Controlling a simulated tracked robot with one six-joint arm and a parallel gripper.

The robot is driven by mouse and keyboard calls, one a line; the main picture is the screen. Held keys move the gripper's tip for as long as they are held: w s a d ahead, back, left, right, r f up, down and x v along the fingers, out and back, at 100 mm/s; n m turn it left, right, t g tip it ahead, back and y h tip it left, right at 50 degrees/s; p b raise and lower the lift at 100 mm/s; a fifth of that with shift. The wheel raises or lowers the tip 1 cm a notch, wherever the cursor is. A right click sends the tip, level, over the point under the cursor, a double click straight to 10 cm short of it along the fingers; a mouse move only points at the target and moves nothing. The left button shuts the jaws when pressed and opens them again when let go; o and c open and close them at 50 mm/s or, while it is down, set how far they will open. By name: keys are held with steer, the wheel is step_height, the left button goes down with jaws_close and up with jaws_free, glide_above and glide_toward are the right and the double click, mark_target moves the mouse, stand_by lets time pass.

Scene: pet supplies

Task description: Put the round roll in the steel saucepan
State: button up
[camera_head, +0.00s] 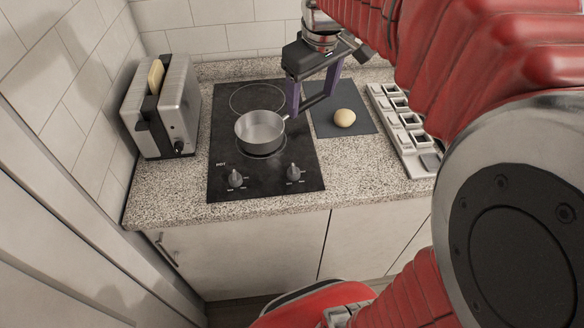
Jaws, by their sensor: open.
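The round roll (344,118) is small, pale and bun-shaped. It lies on a dark grey mat (358,126) on the counter, right of the cooktop. The steel saucepan (261,129) stands on the black cooktop, looks empty, and its handle points up and right toward my gripper. My gripper (304,109) is open and empty, with its fingers pointing down. In the picture it lies between the saucepan and the roll, near the saucepan's handle. Its height above the counter and whether it touches the handle I cannot tell.
The black cooktop (225,183) has two knobs at its front. A steel toaster (163,113) with bread in it stands at the left. A grey tray with several compartments (408,147) lies right of the mat. My red arm covers the right of the view.

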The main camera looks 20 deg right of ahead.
steer(key=s+a+f+m+t, duration=0.1)
steer(key=s+a+f, duration=0.1)
steer(key=s+a, duration=0.3)
steer(key=s+a+f+m+t, duration=0.1)
steer(key=s+a, duration=0.4)
steer(key=s, duration=0.5)
step_height(320, 180, down, 3)
steer(key=shift+s+r+m+t+y, duration=0.2)
steer(key=shift+s+m+t+y, duration=0.1)
steer(key=shift+m+t, duration=0.15)
steer(key=shift+o, duration=0.4)
